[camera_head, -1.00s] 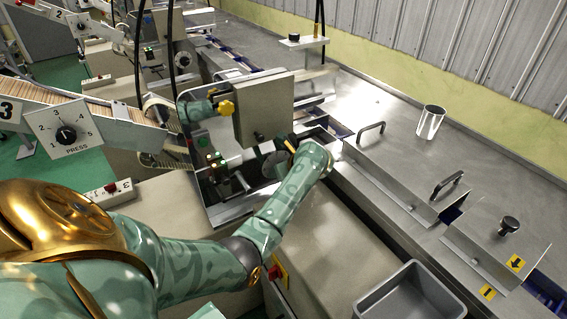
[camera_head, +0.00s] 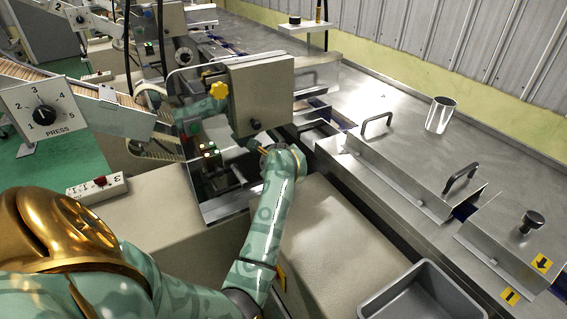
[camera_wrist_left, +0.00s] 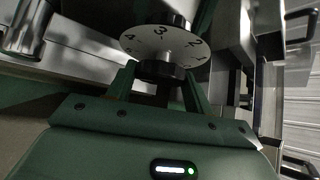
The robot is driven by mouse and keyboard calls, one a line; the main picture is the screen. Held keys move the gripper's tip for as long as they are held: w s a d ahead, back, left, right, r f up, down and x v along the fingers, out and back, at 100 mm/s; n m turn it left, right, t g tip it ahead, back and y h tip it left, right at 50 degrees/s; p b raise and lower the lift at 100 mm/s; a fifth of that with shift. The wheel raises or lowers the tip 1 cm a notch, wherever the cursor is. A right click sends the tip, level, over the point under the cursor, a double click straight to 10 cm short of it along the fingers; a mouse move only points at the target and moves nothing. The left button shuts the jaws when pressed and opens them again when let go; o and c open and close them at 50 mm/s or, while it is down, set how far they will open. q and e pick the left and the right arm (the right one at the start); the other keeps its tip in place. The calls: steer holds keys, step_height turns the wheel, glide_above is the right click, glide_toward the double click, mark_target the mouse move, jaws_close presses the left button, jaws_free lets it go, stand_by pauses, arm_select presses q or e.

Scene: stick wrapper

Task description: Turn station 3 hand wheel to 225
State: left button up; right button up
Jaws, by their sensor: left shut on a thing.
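In the left wrist view a white dial disc (camera_wrist_left: 147,43) with black numbers 2, 3 and 4 showing sits on a dark round knob (camera_wrist_left: 163,70). My left gripper (camera_wrist_left: 160,88) is shut on this knob, one green finger on each side. In the head view my left gripper (camera_head: 262,152) is low at the front of the station, just below a beige box (camera_head: 262,92). The knob is hidden there by the wrist, and the fine setting cannot be read. My right gripper is not in view.
A PRESS dial (camera_head: 44,109) and a small box marked 3 with a red button (camera_head: 100,186) are at the left. A grey bin (camera_head: 372,306) stands at lower right. A metal cup (camera_head: 440,115) is on the steel bench.

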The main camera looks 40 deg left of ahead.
arm_select(q)
steer(key=shift+f, duration=0.1)
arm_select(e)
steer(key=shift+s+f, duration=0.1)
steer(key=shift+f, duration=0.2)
arm_select(q)
steer(key=o, duration=1)
steer(key=shift+c, duration=0.2)
